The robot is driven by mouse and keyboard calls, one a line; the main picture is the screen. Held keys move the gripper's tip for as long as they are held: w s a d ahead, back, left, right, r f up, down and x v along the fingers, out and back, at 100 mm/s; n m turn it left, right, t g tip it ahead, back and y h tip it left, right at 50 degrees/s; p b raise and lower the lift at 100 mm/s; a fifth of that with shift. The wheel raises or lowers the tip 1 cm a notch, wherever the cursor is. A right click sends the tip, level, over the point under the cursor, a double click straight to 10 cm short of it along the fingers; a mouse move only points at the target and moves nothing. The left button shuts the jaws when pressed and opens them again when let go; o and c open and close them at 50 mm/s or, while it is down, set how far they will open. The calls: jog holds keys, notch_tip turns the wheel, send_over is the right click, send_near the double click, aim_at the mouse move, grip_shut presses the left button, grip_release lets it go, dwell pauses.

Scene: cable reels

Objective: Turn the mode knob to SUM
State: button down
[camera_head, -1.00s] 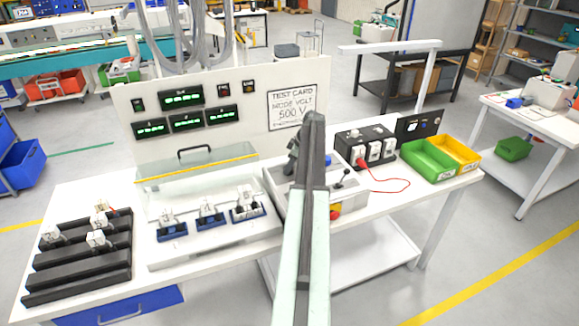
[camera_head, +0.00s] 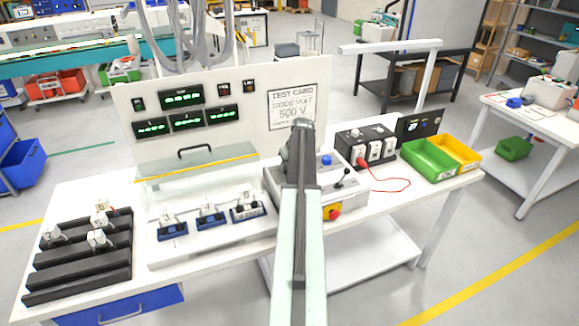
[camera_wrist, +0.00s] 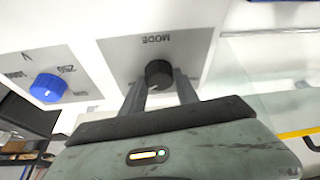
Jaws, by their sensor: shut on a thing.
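The black mode knob (camera_wrist: 158,75) shows in the wrist view, under the word MODE, which appears upside down there. My gripper (camera_wrist: 160,82) has one finger on each side of the knob and is shut on it. The knob's pointer and the SUM mark cannot be made out. In the head view my arm hides the knob and most of my gripper (camera_head: 302,130). The control box (camera_head: 350,187) under my arm carries the mode panel.
A blue knob (camera_wrist: 48,88) with voltage marks sits beside the mode panel. A joystick (camera_head: 341,181) and a red emergency button on yellow (camera_head: 332,212) are right of my arm. A clear cover (camera_head: 195,170) and blue fixtures (camera_head: 211,219) stand left.

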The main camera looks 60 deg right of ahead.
dwell(0.4)
jog(key=c, duration=0.9)
grip_release()
jog(key=p+v, duration=0.7)
jog(key=shift+s+a+r, duration=0.1)
jog(key=shift+r, duration=0.2)
